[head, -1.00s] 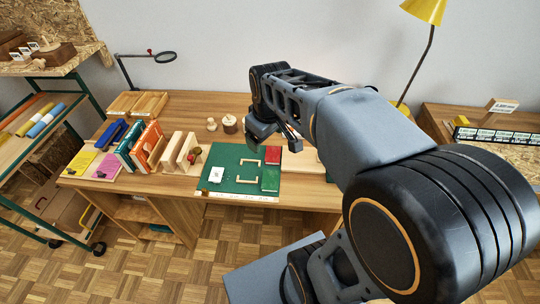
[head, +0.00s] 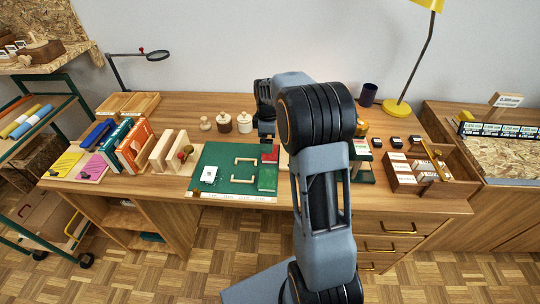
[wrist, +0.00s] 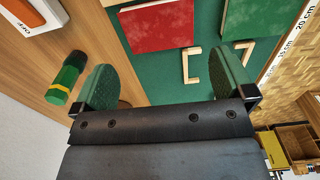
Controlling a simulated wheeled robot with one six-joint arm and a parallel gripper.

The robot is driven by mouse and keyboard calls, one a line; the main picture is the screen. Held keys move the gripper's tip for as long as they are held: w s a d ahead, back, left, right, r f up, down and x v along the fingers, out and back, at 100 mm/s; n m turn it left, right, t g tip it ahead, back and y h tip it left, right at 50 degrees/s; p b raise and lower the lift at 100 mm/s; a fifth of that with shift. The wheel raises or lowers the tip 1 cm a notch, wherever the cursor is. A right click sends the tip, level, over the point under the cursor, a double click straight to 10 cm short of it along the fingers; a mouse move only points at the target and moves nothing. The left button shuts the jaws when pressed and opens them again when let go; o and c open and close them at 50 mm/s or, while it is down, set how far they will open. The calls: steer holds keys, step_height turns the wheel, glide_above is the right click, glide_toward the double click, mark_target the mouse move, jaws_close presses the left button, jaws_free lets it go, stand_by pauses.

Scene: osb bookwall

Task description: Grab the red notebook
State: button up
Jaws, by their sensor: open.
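The red notebook (head: 269,154) lies flat on the green cutting mat (head: 222,178), near its back right corner, partly hidden by my arm in the head view. In the wrist view the red notebook (wrist: 157,25) shows at the top, ahead of the fingertips. My gripper (wrist: 160,85) is open and empty, with its two green-padded fingers apart. In the head view my gripper (head: 266,130) hangs behind the notebook, and its fingers are hard to make out there.
A green notebook (head: 267,178) lies in front of the red one, beside wooden bracket pieces (head: 244,161). A green cylinder with a yellow band (wrist: 66,78) is near the left finger. Lidded jars (head: 245,122) stand to the left. A wooden tray (head: 432,185) is at right.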

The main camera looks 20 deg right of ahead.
steer(key=shift+s+d+f, duration=0.1)
steer(key=shift+f, duration=1.55)
steer(key=shift+d+f, duration=0.1)
steer(key=shift+f, duration=1.5)
steer(key=shift+c, duration=0.3)
steer(key=c, duration=0.6)
